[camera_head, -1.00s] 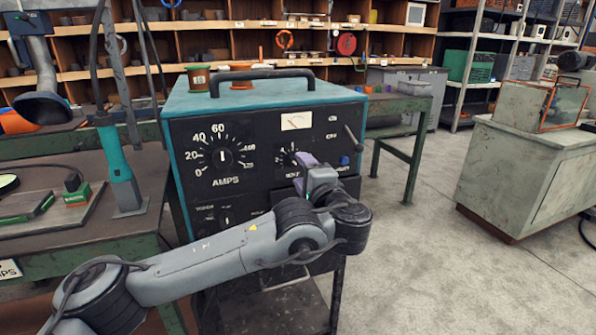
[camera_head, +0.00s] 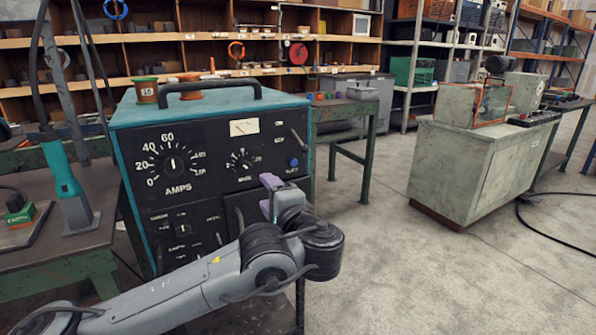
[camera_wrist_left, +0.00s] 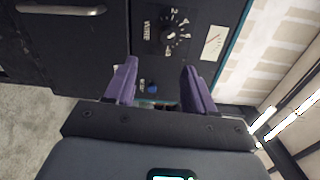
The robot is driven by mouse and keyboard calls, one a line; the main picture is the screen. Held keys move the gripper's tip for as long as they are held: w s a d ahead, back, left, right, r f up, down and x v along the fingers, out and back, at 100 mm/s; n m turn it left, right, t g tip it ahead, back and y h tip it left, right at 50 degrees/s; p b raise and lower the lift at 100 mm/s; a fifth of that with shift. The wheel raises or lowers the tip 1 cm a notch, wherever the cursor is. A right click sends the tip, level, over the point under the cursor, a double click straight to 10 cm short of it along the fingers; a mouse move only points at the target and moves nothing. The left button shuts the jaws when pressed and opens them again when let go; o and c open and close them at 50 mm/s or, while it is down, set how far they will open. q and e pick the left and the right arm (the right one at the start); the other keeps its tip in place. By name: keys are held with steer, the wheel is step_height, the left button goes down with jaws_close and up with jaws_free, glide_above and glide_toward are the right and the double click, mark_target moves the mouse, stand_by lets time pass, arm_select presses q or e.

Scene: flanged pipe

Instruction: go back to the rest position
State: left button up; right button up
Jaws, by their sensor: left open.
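My left gripper (camera_head: 270,197) is in front of the lower right part of the welding machine's black front panel in the head view. Its purple fingers (camera_wrist_left: 160,90) stand apart and empty in the left wrist view, with the panel beyond them. The welding machine (camera_head: 190,109) is a teal box with a large AMPS dial (camera_head: 173,166), a smaller knob (camera_head: 240,167), a meter (camera_head: 244,127) and a blue button (camera_head: 293,162). The small knob also shows in the left wrist view (camera_wrist_left: 169,36), ahead of the fingers and apart from them. My right gripper is not in view.
A green-framed workbench (camera_head: 62,262) stands at the left with a teal-handled tool (camera_head: 63,180). A grey cabinet (camera_head: 470,172) stands at the right. A green table (camera_head: 347,110) is behind the machine. The floor between machine and cabinet is clear.

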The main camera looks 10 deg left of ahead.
arm_select(q)
steer(key=s+d+f+g+h+p, duration=0.3)
steer(key=s+d+f+h+p, duration=0.6)
steer(key=f, duration=0.4)
steer(key=s+f+n+g+h+p, duration=0.2)
steer(key=s+f+g+p, duration=0.1)
steer(key=s+p, duration=0.6)
steer(key=s+a+r+n+g+p, duration=0.15)
steer(key=s+a+n+p, duration=0.25)
steer(key=s+a+p, duration=0.55)
steer(key=s+a+n+g+p, duration=0.35)
steer(key=s+a, duration=0.35)
steer(key=s, duration=0.8)
step_height(320, 180, up, 37)
steer(key=w+p, duration=0.1)
steer(key=p, duration=3.5)
steer(key=shift+d+t, duration=0.15)
steer(key=shift+t, duration=0.15)
